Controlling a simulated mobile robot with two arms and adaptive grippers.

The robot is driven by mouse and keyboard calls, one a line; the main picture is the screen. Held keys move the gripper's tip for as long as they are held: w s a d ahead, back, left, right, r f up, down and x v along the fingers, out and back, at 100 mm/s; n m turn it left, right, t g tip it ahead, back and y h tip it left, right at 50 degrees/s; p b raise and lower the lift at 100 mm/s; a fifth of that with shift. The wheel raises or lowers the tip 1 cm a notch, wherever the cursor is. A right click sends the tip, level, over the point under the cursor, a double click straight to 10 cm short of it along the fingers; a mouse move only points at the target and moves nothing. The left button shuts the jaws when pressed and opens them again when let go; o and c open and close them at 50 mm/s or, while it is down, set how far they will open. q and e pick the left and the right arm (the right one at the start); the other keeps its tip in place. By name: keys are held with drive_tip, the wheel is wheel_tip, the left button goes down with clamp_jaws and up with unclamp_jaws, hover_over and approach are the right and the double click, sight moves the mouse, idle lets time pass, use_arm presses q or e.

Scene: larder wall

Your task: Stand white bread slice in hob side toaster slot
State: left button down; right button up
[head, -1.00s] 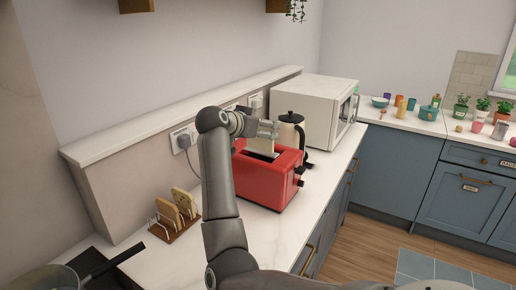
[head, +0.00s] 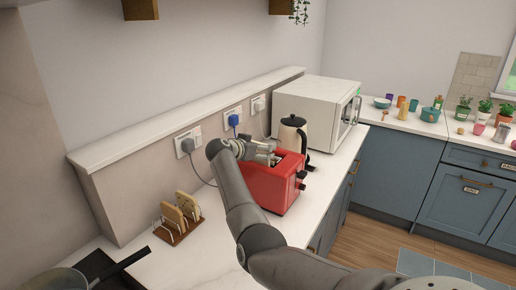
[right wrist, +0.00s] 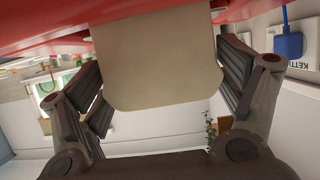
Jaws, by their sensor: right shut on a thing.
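The red toaster (head: 270,188) stands on the counter against the wall. The slice's far end meets the red toaster top (right wrist: 60,32) there. In the head view the slice is hidden behind the gripper. A dark slot shows just right of the gripper; I cannot tell which slot the slice is at. My left gripper is not in view.
A cream kettle (head: 292,134) stands close behind the toaster, with a white microwave (head: 308,108) beyond. A toast rack (head: 176,235) with slices stands left of the toaster. A pan (head: 55,280) sits on the dark hob (head: 95,264) at lower left. Bare counter lies between.

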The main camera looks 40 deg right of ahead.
drive_tip(key=shift+d+f, duration=0.1)
drive_tip(key=shift+f, duration=0.3)
drive_tip(key=shift+f, duration=0.6)
drive_tip(key=o, duration=0.7)
drive_tip(key=shift+r, duration=0.25)
drive_tip(key=v, duration=0.4)
drive_tip(key=b+v, duration=0.1)
drive_tip(key=v, duration=0.7)
drive_tip(key=shift+r+b, duration=0.4)
